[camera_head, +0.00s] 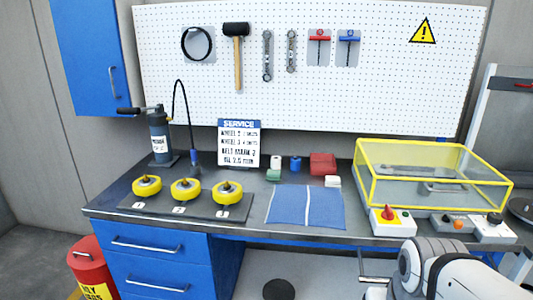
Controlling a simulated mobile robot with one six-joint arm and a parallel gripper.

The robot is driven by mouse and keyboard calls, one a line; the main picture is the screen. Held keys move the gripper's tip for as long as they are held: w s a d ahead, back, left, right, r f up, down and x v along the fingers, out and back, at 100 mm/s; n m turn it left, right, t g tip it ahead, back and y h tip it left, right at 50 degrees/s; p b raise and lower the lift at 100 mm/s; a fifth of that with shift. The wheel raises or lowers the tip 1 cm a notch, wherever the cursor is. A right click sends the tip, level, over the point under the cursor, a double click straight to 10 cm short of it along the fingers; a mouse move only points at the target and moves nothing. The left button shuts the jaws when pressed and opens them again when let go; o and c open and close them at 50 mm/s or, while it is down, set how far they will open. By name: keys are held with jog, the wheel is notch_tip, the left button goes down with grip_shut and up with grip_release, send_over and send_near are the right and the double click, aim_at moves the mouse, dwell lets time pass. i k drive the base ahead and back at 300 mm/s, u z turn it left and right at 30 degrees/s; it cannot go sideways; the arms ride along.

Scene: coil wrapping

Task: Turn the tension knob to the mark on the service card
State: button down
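The service card (239,145) stands upright at the back of the bench under a blue "SERVICE" header. Its small print seems to include a line "BELT MARK 2". A white box (492,234) at the bench's right front carries a black knob (494,217), which looks like the tension knob. Its pointer and marks are too small to read. My white arm (460,275) is at the lower right, below the bench's front edge. My gripper's fingertips cannot be made out.
A yellow-framed clear guard (435,180) stands behind the knob box. Several yellow wheels (186,190), a blue mat (305,207) and an oil pump (158,138) occupy the bench.

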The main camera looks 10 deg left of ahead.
aim_at(494, 218)
jog(key=u, duration=2.75)
jog(key=k, duration=1.7)
jog(key=z, duration=2.5)
jog(key=i, duration=0.1)
jog(key=z, duration=0.15)
